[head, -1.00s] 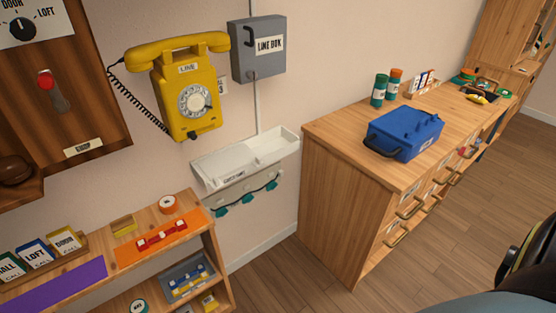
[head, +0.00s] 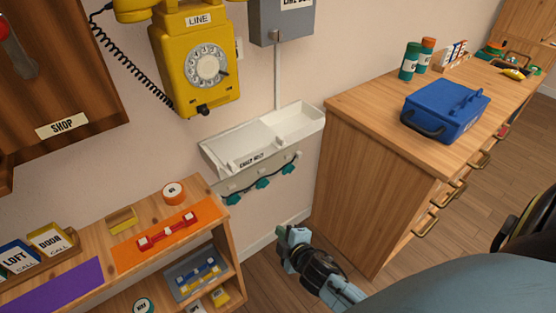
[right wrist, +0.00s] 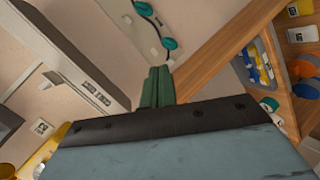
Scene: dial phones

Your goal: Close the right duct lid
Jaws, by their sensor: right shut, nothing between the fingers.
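A white wall duct (head: 212,155) is fixed low on the wall under the yellow phone. It has a raised rim, a printed label on its front and two sections. The right section (head: 297,122) looks like an open recess; I cannot make out a separate right lid or its angle for certain. My right gripper (head: 287,236) is below and in front of the duct, apart from it. In the right wrist view its green fingers (right wrist: 158,87) are together and empty, with the duct (right wrist: 75,62) at upper left. My left gripper is not in view.
A cable with teal plugs (head: 262,183) hangs under the duct. A wooden shelf (head: 227,238) with orange and purple mats stands left of the gripper. A wooden cabinet (head: 350,175) bearing a blue box (head: 445,110) stands at right. Floor shows between them.

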